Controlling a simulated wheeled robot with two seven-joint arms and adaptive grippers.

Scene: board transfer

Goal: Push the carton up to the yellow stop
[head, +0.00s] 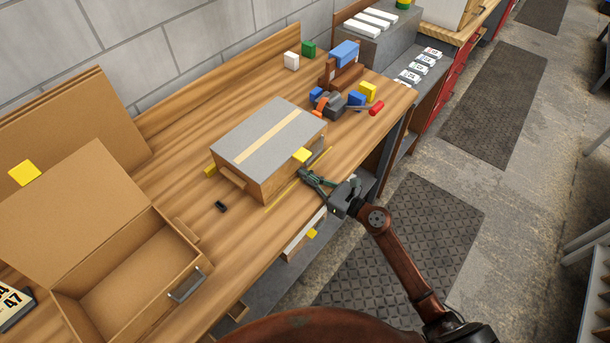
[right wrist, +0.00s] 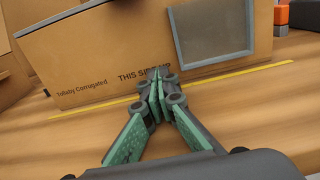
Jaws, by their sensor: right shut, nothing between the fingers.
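The carton (head: 240,148) is a brown box with a grey top and a tan stripe, standing on the wooden bench. In the right wrist view its printed side (right wrist: 100,62) faces me. A small yellow block (head: 210,171), perhaps the stop, shows at the carton's left end, partly hidden; I cannot tell whether they touch. A thin yellow line (right wrist: 210,76) runs along the carton's near side. My right gripper (head: 306,177) is shut and empty, close to the near side; its fingertips (right wrist: 159,82) overlap the carton, and contact is unclear. My left gripper is out of view.
An open cardboard box (head: 140,270) with a handle stands at the left. A small black object (head: 221,206) lies left of the carton. Coloured blocks and a clamp-like tool (head: 330,102) occupy the bench's far right. The near bench edge is close to my gripper.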

